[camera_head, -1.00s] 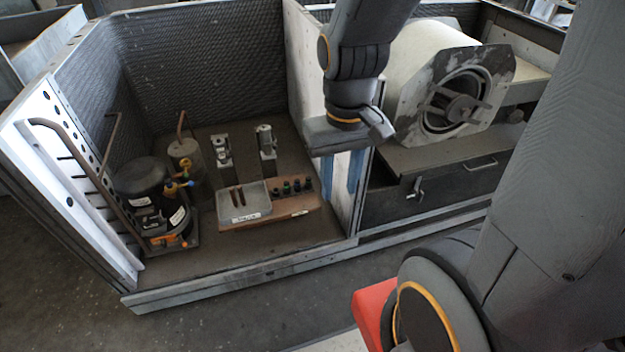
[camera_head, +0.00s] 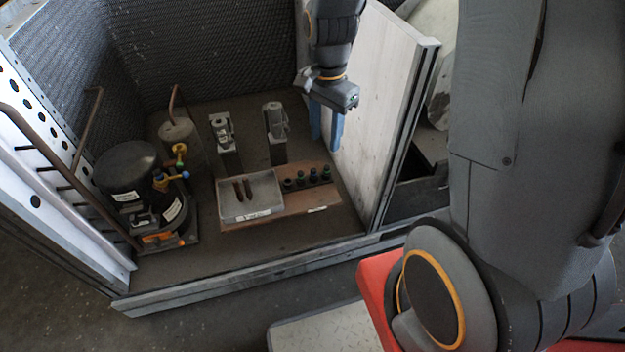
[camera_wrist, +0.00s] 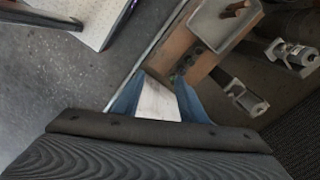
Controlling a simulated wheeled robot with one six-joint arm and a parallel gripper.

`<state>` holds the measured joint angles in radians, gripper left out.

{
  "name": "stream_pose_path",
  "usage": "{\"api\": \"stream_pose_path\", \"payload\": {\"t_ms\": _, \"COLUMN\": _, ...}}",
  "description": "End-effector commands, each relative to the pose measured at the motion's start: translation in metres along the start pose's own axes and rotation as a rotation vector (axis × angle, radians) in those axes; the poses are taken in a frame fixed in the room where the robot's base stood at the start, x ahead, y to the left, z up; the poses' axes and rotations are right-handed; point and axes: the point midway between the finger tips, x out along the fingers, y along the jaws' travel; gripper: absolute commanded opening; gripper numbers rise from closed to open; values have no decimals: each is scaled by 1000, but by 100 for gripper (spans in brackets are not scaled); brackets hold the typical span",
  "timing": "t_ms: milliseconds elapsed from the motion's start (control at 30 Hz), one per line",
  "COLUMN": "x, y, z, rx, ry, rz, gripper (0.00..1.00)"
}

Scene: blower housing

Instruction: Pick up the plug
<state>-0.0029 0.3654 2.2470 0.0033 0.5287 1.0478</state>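Several small dark plugs, some with a green tint (camera_head: 308,178), stand in a row on a brown wooden board (camera_head: 318,200) inside the housing bay. In the wrist view the plugs (camera_wrist: 187,64) are small and dark, just beyond the fingers. I cannot tell which one is the task's plug. My gripper (camera_head: 326,138) has blue fingers and hangs above and behind the right end of the row, near the pale partition. In the wrist view the fingers (camera_wrist: 158,88) are apart, with nothing between them.
A grey tray (camera_head: 232,211) with two brown rods sits left of the plugs. Two metal fixtures (camera_head: 224,138) (camera_head: 275,122) stand behind. A black compressor (camera_head: 128,170) is at left. The pale partition (camera_head: 385,75) rises close right of my gripper. Bare floor shows at the bay's front.

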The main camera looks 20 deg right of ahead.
Motion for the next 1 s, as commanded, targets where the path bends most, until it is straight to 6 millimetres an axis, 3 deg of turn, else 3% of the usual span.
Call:
{"api": "stream_pose_path", "payload": {"t_ms": 33, "x": 33, "y": -17, "z": -10, "rx": 115, "ry": -2, "rz": 4, "gripper": 38}}
{"api": "stream_pose_path", "payload": {"t_ms": 100, "x": 60, "y": -36, "z": -21, "rx": 280, "ry": -1, "rz": 5, "gripper": 38}}
{"api": "stream_pose_path", "payload": {"t_ms": 300, "x": 118, "y": -71, "z": -43, "rx": 632, "ry": 1, "rz": 2, "gripper": 38}}
{"api": "stream_pose_path", "payload": {"t_ms": 500, "x": 142, "y": -82, "z": -52, "rx": 773, "ry": 2, "rz": 2, "gripper": 38}}
{"api": "stream_pose_path", "payload": {"t_ms": 1000, "x": 191, "y": -83, "z": -52, "rx": 782, "ry": 1, "rz": 4, "gripper": 38}}
